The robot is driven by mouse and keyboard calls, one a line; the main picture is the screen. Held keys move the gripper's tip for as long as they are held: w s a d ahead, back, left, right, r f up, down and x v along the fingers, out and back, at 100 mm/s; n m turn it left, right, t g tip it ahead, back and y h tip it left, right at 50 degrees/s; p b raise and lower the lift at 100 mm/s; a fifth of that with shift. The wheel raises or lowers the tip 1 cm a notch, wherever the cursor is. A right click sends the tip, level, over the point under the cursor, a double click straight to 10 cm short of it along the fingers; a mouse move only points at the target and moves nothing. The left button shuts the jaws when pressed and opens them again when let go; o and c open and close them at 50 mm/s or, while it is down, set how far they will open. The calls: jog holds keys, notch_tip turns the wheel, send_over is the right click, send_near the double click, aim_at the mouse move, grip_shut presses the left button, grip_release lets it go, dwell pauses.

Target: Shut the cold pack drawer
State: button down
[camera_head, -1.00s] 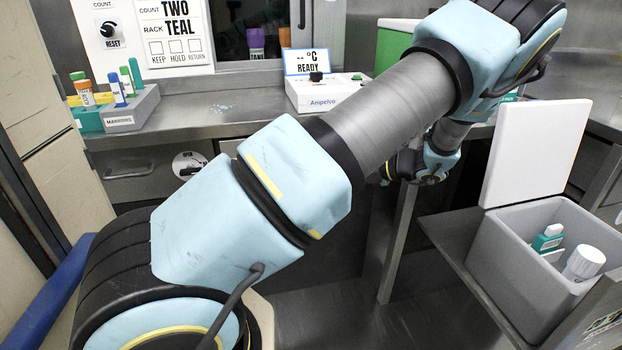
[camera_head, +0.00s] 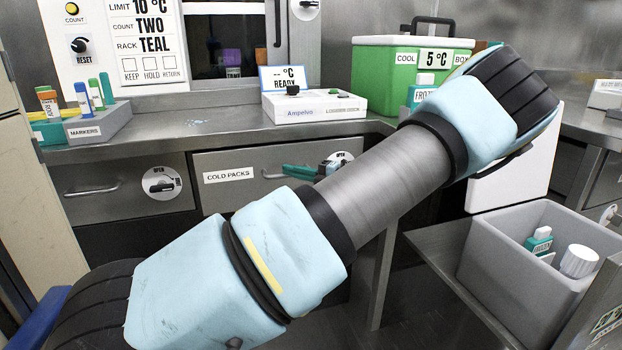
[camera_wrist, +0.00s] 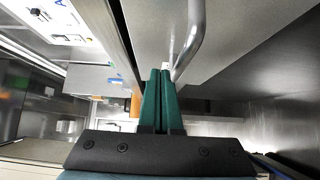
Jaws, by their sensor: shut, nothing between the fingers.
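The cold pack drawer (camera_head: 228,192), a grey metal front labelled COLD PACKS, is under the counter in the head view. Its front looks close to flush with the cabinet; any small gap is hard to tell. Its bar handle (camera_head: 270,175) is partly behind my gripper (camera_head: 288,171). In the wrist view the drawer front (camera_wrist: 150,25) fills the top middle, with the curved handle (camera_wrist: 194,38) just right of the fingertips. My gripper (camera_wrist: 160,72) has its teal fingers shut together and empty. I cannot tell whether they touch the drawer or handle.
A second drawer (camera_head: 110,190) is to the left. The counter (camera_head: 215,122) above holds a marker rack (camera_head: 100,125), a white device (camera_head: 315,107) and a green cool box (camera_head: 385,65). A grey open bin (camera_head: 490,250) stands at right. My arm crosses the middle.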

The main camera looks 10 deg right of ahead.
aim_at(284, 156)
jog(key=shift+w+a+b, duration=0.2)
jog(key=shift+w, duration=0.85)
jog(key=shift+w+a+b, duration=0.15)
jog(key=shift+w+b, duration=0.05)
jog(key=shift+w, duration=0.85)
jog(key=shift+w+a+r+p, duration=0.15)
jog(key=shift+w+p, duration=0.1)
jog(key=shift+p, duration=0.2)
jog(key=w+p, duration=0.3)
jog(key=p, duration=0.1)
jog(key=shift+w+a+r, duration=0.1)
jog(key=shift+w+a, duration=0.1)
jog(key=shift+w, duration=0.2)
jog(key=shift+w+f, duration=0.2)
jog(key=shift+w, duration=0.25)
jog(key=shift+r+p, duration=0.1)
jog(key=shift+p, duration=0.2)
